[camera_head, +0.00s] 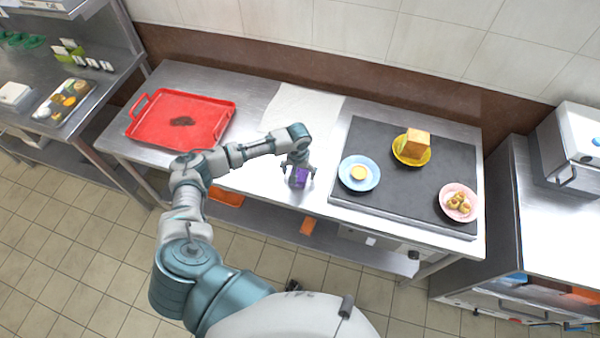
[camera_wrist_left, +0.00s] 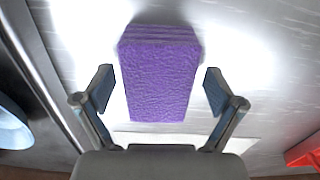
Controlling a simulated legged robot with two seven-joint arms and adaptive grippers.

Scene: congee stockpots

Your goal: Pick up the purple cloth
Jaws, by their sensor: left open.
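The purple cloth (camera_wrist_left: 158,82) is a thick, layered rectangular block with a rough surface. In the left wrist view it lies on the steel counter, its near part between my two open fingers. In the head view the cloth (camera_head: 299,177) shows below my left gripper (camera_head: 298,172), close to the counter's front edge. My left gripper (camera_wrist_left: 159,92) is open, with a gap between each fingertip and the cloth's sides. I cannot tell how far the fingertips are above the counter. My right gripper is in neither view.
A red tray (camera_head: 222,120) stands at the left and a white cloth (camera_head: 318,105) lies behind my gripper. The dark mat (camera_head: 392,190) at right holds a blue plate (camera_head: 372,184), a yellow plate with a block (camera_head: 418,138) and a pink plate (camera_head: 447,211).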

